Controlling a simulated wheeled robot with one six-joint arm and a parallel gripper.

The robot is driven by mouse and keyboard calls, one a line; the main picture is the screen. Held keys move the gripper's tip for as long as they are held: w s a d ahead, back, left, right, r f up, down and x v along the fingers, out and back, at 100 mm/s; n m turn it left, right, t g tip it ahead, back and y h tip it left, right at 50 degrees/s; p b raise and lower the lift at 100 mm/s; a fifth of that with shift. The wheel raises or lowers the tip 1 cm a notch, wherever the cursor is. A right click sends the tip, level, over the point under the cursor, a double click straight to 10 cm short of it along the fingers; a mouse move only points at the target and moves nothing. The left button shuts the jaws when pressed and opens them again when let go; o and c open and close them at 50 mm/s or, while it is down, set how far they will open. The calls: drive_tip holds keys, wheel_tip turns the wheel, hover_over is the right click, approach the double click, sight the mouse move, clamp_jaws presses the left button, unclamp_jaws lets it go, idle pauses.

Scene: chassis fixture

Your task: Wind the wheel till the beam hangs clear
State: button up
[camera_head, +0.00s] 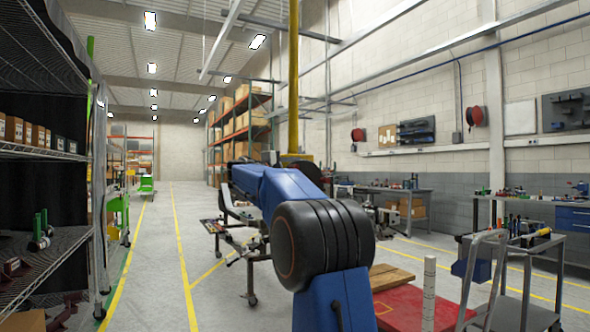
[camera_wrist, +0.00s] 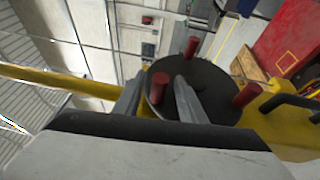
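In the wrist view the wheel is a dark round disc (camera_wrist: 212,88) with red pegs standing out from its face. One red peg (camera_wrist: 193,47) is near its top and another (camera_wrist: 248,95) at its right. My gripper (camera_wrist: 158,92) is at the left part of the disc, its two grey fingers spread apart. A third red peg (camera_wrist: 159,88) shows between the fingers; gaps are visible, and I cannot tell whether either finger touches it. In the head view my blue arm hides the wheel and my gripper. I cannot make out the beam in either view.
A yellow post (camera_head: 293,75) rises behind my arm. A red platform (camera_head: 408,308) with wooden boards (camera_head: 388,277) and a white upright post (camera_head: 429,290) stand right of my arm. A metal cart (camera_head: 508,275) is farther right. The aisle floor (camera_head: 160,260) at left is clear.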

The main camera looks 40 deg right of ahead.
drive_tip(key=shift+d, duration=0.15)
clamp_jaws()
drive_tip(key=shift+s+d+r, duration=0.25)
drive_tip(key=shift+d+r, duration=0.4)
drive_tip(key=shift+d, duration=0.25)
unclamp_jaws()
drive_tip(key=shift+a, duration=0.1)
drive_tip(key=s+a+f, duration=0.1)
drive_tip(key=s+a, duration=0.1)
drive_tip(key=a, duration=1.5)
drive_tip(key=shift+s+f, duration=0.3)
drive_tip(key=shift+s, duration=0.05)
drive_tip(key=shift+f, duration=0.1)
